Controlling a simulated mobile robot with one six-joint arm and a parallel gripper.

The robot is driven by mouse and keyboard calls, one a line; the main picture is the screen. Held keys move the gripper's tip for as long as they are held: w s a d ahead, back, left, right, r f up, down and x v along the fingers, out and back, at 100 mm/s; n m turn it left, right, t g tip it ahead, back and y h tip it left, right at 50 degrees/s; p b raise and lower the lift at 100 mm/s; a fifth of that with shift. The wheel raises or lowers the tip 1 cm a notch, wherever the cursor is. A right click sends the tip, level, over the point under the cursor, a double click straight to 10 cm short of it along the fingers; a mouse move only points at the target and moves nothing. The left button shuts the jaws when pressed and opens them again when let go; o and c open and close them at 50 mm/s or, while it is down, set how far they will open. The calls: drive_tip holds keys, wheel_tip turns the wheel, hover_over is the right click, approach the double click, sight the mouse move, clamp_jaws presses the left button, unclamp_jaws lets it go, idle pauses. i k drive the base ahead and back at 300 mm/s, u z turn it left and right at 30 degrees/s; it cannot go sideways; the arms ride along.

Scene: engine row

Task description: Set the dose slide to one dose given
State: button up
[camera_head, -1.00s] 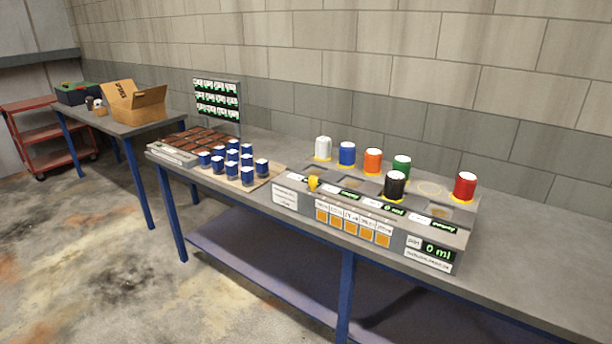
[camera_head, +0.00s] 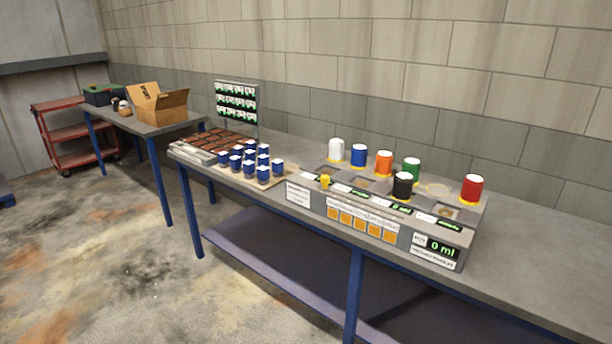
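A grey dosing station (camera_head: 408,246) stands on the long grey table. Its sloped front carries a slot with a small yellow knob (camera_head: 325,181) near the left end, which looks like the dose slide; its labels are too small to read. A green display (camera_head: 442,249) at the station's right end reads 0 ml. Several orange squares (camera_head: 361,225) line the front face. Coloured canisters stand on top, among them a black one (camera_head: 402,186) near the front and a red one (camera_head: 471,190) at the right. My gripper is not in view.
Several blue cans (camera_head: 263,174) stand on a board left of the station, beside a brown-celled tray (camera_head: 222,142). A label panel (camera_head: 237,102) rises behind. A second table holds an open cardboard box (camera_head: 160,107). The floor (camera_head: 130,270) in front is clear.

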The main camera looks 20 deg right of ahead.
sight(325, 178)
drive_tip(key=z, duration=1.05)
drive_tip(key=k, duration=0.15)
drive_tip(key=u, duration=2.75)
drive_tip(key=k, duration=0.65)
drive_tip(key=z, duration=0.35)
drive_tip(key=i, duration=1.05)
drive_tip(key=u, duration=0.2)
